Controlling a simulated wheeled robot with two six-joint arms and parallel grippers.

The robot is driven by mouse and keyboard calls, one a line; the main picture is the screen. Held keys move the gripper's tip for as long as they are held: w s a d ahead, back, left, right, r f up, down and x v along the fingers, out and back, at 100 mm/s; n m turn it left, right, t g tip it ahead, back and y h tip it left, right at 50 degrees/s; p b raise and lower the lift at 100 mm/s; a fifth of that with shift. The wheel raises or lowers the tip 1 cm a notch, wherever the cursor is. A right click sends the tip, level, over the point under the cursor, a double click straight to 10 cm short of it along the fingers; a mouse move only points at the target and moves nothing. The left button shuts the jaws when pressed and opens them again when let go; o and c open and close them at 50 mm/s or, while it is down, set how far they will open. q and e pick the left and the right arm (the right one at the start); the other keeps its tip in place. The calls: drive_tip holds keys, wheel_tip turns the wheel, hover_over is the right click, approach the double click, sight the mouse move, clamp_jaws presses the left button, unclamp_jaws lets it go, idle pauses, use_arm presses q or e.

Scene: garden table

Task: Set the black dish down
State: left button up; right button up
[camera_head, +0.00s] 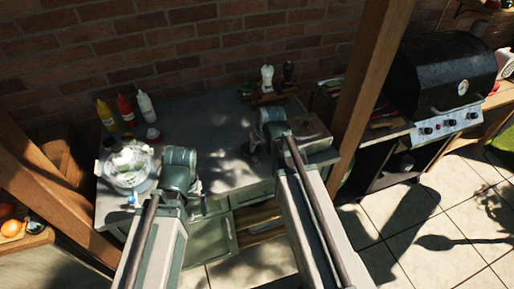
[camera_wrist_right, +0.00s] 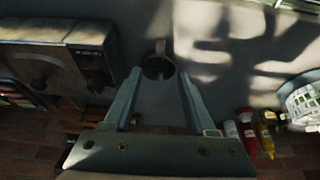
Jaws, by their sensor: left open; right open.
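A small dark round dish (camera_wrist_right: 158,68), which I take to be the black dish, is on the grey counter in the right wrist view. A lighter narrow part shows at its top edge. My right gripper (camera_wrist_right: 159,76) is open, with one finger on each side of the dish and a visible gap to each. I cannot tell its height over the counter. In the head view my right gripper (camera_head: 254,158) is over the counter's right half, mostly hidden by its own wrist. My left gripper (camera_head: 172,192) is over the left half, its fingers mostly hidden.
Mustard (camera_head: 106,115), ketchup (camera_head: 126,110) and white (camera_head: 146,106) bottles stand at the back. A grey appliance with a dark panel (camera_wrist_right: 92,62) is left of the dish. The counter's middle (camera_head: 205,125) is clear.

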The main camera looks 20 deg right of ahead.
drive_tip(key=s+a+f+n+g+h, duration=0.1)
drive_tip(key=s+a+n+g, duration=0.2)
drive_tip(key=s+a, duration=1.2)
drive_tip(key=shift+s+f+g+h, duration=0.3)
drive_tip(key=shift+s+g, duration=0.15)
drive_tip(key=shift+g, duration=0.45)
wheel_tip(320, 180, down, 4)
drive_tip(key=b, duration=0.4)
